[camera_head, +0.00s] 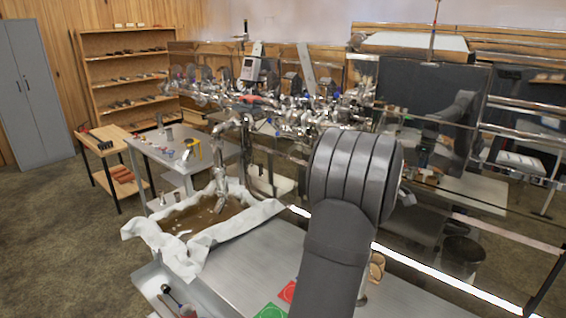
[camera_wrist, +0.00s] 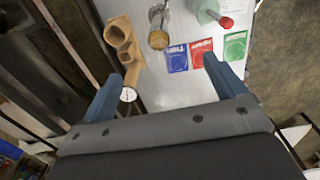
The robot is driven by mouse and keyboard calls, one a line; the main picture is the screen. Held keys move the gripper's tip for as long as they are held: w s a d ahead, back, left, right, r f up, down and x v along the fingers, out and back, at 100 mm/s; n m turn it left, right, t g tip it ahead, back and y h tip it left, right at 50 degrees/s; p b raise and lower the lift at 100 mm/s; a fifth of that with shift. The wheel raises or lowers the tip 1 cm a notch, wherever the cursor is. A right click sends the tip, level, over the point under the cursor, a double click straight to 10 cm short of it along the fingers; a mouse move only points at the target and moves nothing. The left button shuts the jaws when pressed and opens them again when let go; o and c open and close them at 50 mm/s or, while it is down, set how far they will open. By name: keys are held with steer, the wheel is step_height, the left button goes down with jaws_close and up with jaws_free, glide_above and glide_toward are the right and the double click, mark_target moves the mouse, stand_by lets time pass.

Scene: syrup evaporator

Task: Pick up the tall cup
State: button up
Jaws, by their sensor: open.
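My gripper (camera_wrist: 163,68) is open in the wrist view, one blue-grey finger at each side, with nothing between them but the metal table top (camera_wrist: 185,88). Beyond the fingertips stands a narrow clear vessel with an amber part (camera_wrist: 158,38). To its left is a tan piece with round openings (camera_wrist: 120,38), and to its right a pale green clear vessel with a red end (camera_wrist: 210,14). I cannot tell for sure which one is the tall cup. In the head view my arm hides the gripper and most of this area; tan round things (camera_head: 376,268) show right of the arm.
Blue (camera_wrist: 177,58), red (camera_wrist: 201,52) and green (camera_wrist: 235,45) cards lie on the table. A small round dial (camera_wrist: 128,94) is by the left finger. A cloth-lined pan of brown liquid (camera_head: 208,217) stands left, with metal pipework (camera_head: 270,105) behind.

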steer(key=c, duration=0.5)
steer(key=shift+f, duration=0.1)
steer(key=s+d+f+n+t+y, duration=0.5)
steer(key=f+n, duration=0.6)
steer(key=n, duration=0.6)
steer(key=s+d+f+n+t+y, duration=0.2)
steer(key=s+f+n+t, duration=0.45)
steer(key=f+n, duration=0.75)
steer(key=w+a, duration=0.1)
steer(key=w, duration=0.2)
steer(key=w+a+n, duration=0.1)
steer(key=w+a, duration=0.1)
steer(key=w, duration=0.1)
steer(key=w+a+f+n, duration=0.1)
steer(key=w+a, duration=0.1)
steer(key=w, duration=0.1)
steer(key=shift+a, duration=0.25)
steer(key=shift+f+x, duration=0.1)
steer(key=shift+x, duration=1.25)
steer(key=shift+f+x, duration=0.15)
steer(key=shift+x, duration=1.25)
